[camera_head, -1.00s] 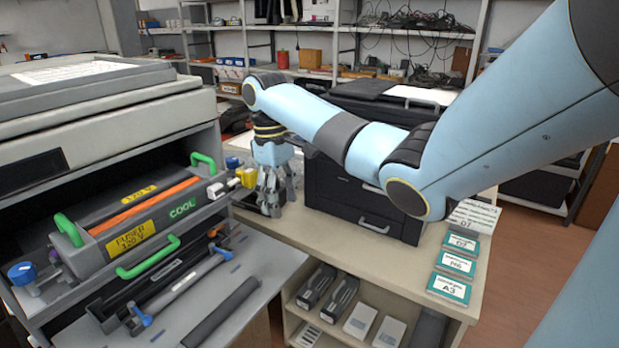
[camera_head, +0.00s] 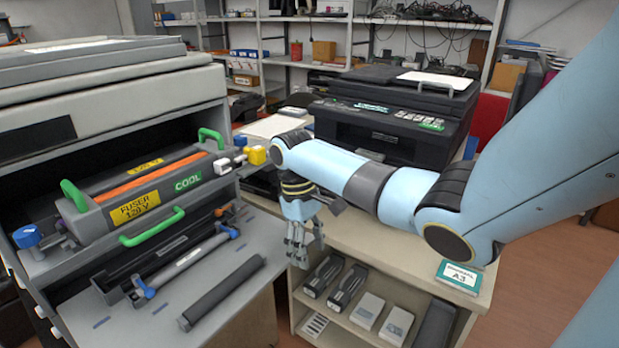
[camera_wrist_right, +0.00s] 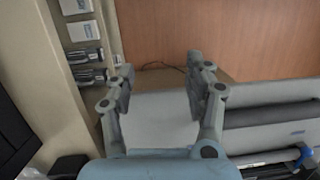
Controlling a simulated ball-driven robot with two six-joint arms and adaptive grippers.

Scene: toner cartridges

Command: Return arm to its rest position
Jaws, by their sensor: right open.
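My right arm (camera_head: 400,190) reaches in from the right in the head view, light blue with dark joint bands. My right gripper (camera_head: 299,252) hangs fingers down in front of the wooden cabinet's left edge, beside the printer's open front. In the right wrist view the gripper (camera_wrist_right: 158,85) has its two fingers spread apart with nothing between them. The grey lowered panel (camera_wrist_right: 160,115) of the printer lies behind the fingers there. My left gripper does not show.
The open printer holds a fuser unit (camera_head: 135,208) with green handles. A dark roller (camera_head: 222,292) lies on its panel. The wooden cabinet (camera_head: 375,240) has cartridges (camera_head: 347,287) on its shelf, a card (camera_head: 459,277) on top and a black printer (camera_head: 400,115) behind.

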